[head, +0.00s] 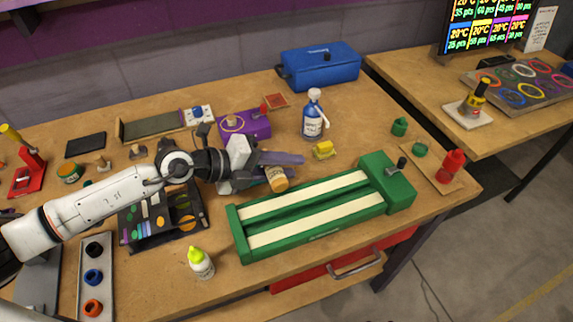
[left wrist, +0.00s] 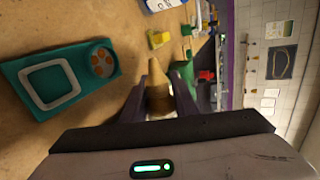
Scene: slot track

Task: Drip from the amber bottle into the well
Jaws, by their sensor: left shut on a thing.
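The amber bottle (head: 277,180) is held at the end of my left arm, tilted, above the table just behind the green track's left part. My left gripper (head: 270,164) is shut on it, its purple fingers on either side. In the left wrist view the bottle (left wrist: 157,88) shows between the fingers, with its tapered tip pointing away from the palm. I cannot tell for certain which thing is the well. The left wrist view shows a teal board (left wrist: 20,72) with a white square frame and a round dish (left wrist: 102,60) with orange spots. My right gripper is out of view.
The green track (head: 320,235) with two cream lanes lies in front.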

